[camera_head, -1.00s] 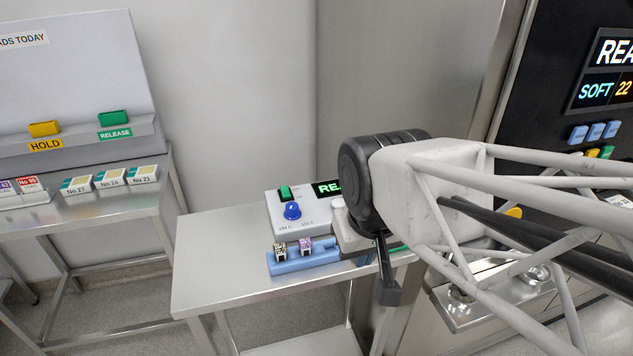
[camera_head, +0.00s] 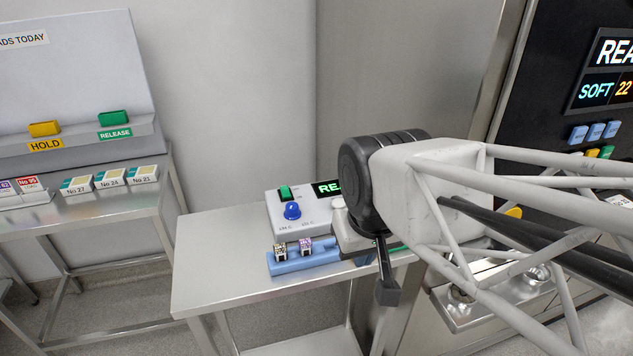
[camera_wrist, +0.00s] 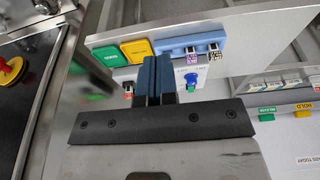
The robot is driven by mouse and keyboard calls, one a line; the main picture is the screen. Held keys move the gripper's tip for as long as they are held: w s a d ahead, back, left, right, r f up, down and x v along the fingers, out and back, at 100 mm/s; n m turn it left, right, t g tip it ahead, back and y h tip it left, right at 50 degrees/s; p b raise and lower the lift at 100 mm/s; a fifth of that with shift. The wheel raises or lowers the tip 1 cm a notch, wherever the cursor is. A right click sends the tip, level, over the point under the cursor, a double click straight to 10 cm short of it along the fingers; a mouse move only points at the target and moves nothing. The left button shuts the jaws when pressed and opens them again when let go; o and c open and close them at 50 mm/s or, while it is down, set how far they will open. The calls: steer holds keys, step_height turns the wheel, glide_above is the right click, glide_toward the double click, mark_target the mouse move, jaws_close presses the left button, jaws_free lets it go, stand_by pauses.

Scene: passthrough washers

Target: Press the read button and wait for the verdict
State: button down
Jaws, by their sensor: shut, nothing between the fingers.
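The reader box (camera_head: 300,211) is a pale grey unit on the bench, with a green switch (camera_head: 286,192), a blue knob (camera_head: 292,211) and a green-lit display (camera_head: 328,187) partly hidden by my arm. The blue knob also shows in the wrist view (camera_wrist: 191,78). I cannot make out a button labelled read; my gripper and arm cover part of the box. In the wrist view my gripper (camera_wrist: 156,78) is shut and empty, with its fingertips over the bench, beside the blue rack. I cannot tell whether it touches anything.
A blue rack (camera_head: 290,265) with two small patterned pieces lies before the box. Green (camera_wrist: 109,56) and yellow (camera_wrist: 138,50) pads lie beside the rack in the wrist view. A side table (camera_head: 110,212) with labelled boxes stands left. A dark panel (camera_head: 560,80) stands right.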

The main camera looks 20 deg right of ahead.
steer(key=shift+w, duration=0.15)
steer(key=m+t+y, duration=0.2)
steer(key=t+y, duration=0.3)
steer(key=y, duration=0.1)
glide_above(341, 201)
steer(key=shift+r, duration=0.3)
steer(key=shift+f, duration=4.4)
